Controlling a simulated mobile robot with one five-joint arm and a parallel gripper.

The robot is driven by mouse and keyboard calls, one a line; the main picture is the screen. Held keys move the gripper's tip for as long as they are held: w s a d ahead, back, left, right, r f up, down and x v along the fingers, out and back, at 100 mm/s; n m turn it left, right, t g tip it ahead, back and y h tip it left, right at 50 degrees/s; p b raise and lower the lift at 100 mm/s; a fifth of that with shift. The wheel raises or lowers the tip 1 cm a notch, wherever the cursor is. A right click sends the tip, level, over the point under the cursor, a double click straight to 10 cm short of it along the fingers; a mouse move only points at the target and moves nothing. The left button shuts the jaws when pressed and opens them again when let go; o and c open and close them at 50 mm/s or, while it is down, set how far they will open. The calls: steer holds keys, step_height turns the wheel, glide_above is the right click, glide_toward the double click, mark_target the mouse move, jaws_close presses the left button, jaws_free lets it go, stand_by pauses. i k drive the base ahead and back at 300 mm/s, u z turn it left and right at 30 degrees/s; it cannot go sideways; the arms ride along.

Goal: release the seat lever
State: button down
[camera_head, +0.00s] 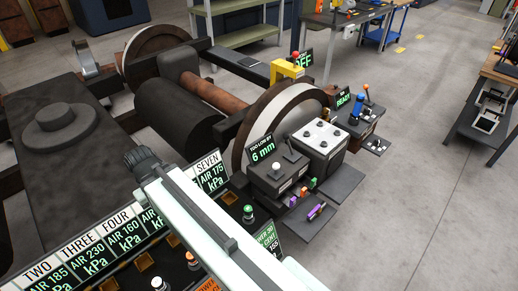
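I cannot tell which control is the seat lever; no label naming it is readable. A lever with a white knob (276,167) stands on a dark box (272,182) below the sign reading 6 mm (262,150). A blue-knobbed lever (356,108) stands farther right beside the READY sign (344,99). A green-knobbed lever (248,210) stands near the gauge panel. My gripper (136,158) is dark and sits at the end of my pale arm, above the panel and left of these levers. Its fingers are too small and dark to read. My arm hides part of the panel.
A wheelset with large wheels (262,118) and a rusty axle (212,92) lies behind. The gauge panel (60,262) shows several kPa readings. Small coloured pieces lie on a dark shelf (318,222). A workbench (492,72) stands at right. Open floor (430,170) lies between.

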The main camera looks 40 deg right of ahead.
mark_target(286, 136)
steer(key=z, duration=0.5)
steer(key=i, duration=0.65)
steer(key=u, duration=0.5)
